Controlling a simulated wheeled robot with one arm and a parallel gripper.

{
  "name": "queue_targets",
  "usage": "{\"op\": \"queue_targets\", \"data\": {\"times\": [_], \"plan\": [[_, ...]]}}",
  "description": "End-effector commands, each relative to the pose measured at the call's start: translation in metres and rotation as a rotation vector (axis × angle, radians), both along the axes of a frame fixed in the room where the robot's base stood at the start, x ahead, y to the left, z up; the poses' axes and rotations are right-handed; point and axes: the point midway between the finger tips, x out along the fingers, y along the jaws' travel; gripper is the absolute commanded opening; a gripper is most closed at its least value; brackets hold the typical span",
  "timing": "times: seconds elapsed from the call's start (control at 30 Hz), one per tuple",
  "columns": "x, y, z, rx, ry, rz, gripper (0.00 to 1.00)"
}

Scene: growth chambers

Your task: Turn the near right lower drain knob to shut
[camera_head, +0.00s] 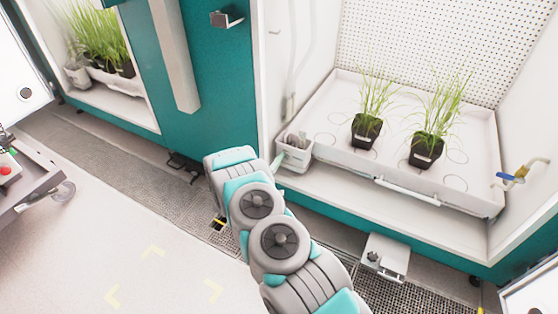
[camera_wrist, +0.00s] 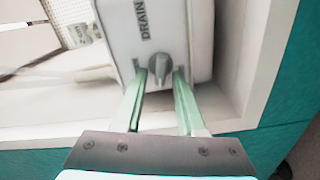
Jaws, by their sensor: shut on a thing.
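A white box with the dark word DRAIN (camera_wrist: 142,20) carries a grey round knob (camera_wrist: 158,70) with a raised ridge. In the wrist view the word runs up the picture, and the ridge lies roughly along it. My gripper (camera_wrist: 159,80) has its two pale green fingers on either side of the knob and is shut on it. In the head view my gripper (camera_head: 279,161) is at a small white box (camera_head: 294,158) in the left front corner of the right chamber. My arm hides part of that area, and the knob cannot be made out there.
A white tray (camera_head: 335,160) with two potted grasses (camera_head: 366,131) fills the chamber behind. A blue-handled tap (camera_head: 510,177) is at right. A low white box with a knob (camera_head: 385,262) sits below the ledge. A cart (camera_head: 28,185) stands at left. The floor (camera_head: 130,240) is mostly clear.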

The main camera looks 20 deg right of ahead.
Motion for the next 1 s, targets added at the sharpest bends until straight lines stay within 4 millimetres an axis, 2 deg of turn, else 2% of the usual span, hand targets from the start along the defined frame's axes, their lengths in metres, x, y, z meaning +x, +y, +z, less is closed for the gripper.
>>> {"op": "queue_targets", "data": {"times": [0.43,1.0], "plan": [[0.0013,0.0014,-0.0023,-0.143,0.182,0.004,0.00],[0.0014,0.0013,-0.0029,-0.165,0.210,0.003,0.00]]}}
